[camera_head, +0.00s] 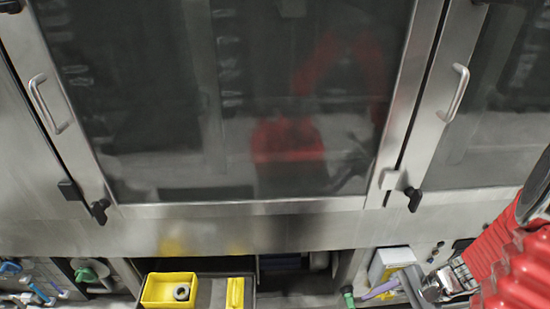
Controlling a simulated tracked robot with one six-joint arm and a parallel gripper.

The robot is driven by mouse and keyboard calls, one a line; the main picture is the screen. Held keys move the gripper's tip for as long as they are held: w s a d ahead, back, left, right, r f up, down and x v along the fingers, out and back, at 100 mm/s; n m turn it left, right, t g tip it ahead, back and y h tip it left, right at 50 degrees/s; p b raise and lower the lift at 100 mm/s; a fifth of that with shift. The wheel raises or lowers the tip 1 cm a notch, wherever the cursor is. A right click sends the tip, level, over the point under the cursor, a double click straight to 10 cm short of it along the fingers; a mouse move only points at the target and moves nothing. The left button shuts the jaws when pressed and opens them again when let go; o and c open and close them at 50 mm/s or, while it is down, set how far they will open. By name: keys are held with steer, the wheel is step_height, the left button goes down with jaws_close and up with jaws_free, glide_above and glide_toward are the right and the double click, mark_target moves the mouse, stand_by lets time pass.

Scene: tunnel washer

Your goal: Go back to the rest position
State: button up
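My red arm comes in from the right edge. My gripper (408,286), grey metal, is low at the right, in front of the lower part of the washer. A purple piece (380,289) shows at its left side. I cannot tell whether the gripper holds this piece or only overlaps it in the picture. The finger gap is not clear, so open or shut cannot be told. The rest position is not marked in view.
The washer's closed glass door (230,110) has a handle (50,104) and black latches. A yellow bin (155,301) holds a grey ring (182,292), beside another yellow part (235,292). A white and yellow box (386,262) stands near my gripper. Blue and green fittings lie lower left.

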steer(key=a+r+n+t+h, duration=0.1)
steer(key=a+r+n, duration=0.3)
steer(key=r, duration=0.5)
steer(key=a+r+n+t+h, duration=0.2)
steer(key=a+r+n+h, duration=0.2)
steer(key=r, duration=0.5)
steer(key=a+r+n+t+h, duration=0.2)
steer(key=a+r+n, duration=0.2)
steer(key=r, duration=0.5)
steer(key=shift+s+n+h, duration=0.4)
steer(key=shift+s+n, duration=0.05)
steer(key=shift+n, duration=0.75)
steer(key=shift+c, duration=0.3)
